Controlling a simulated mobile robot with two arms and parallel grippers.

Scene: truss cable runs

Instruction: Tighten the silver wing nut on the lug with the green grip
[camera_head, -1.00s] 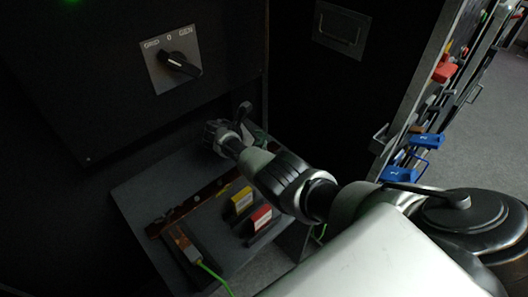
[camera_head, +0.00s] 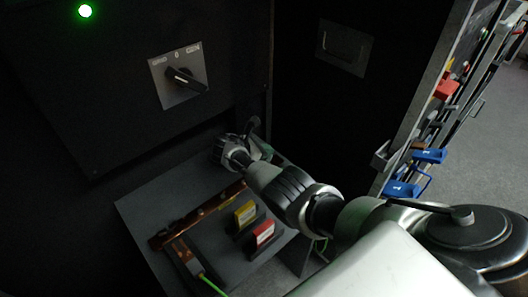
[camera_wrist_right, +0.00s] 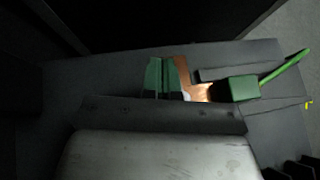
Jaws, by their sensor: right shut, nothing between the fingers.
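The lug with the green grip (camera_wrist_right: 238,88) lies right of my fingers in the right wrist view. It has a copper end (camera_wrist_right: 202,92) on its left and a green cable (camera_wrist_right: 290,67) running up right. In the head view it is mostly behind my arm, with a bit of green (camera_head: 265,150) showing. My right gripper (camera_head: 229,152) is at the back of the grey shelf, shut and empty. Its fingers (camera_wrist_right: 161,76) stand close together, left of the copper end. I cannot make out the silver wing nut; the fingers and gripper body may hide it. My left gripper is not in view.
A copper bar (camera_head: 205,214) crosses the grey shelf (camera_head: 150,198). Yellow (camera_head: 244,214) and red (camera_head: 262,234) grips stand in front, with a copper lug (camera_head: 184,256) on a green cable at left. A rotary switch (camera_head: 180,78) and lit green lamp (camera_head: 85,11) are above.

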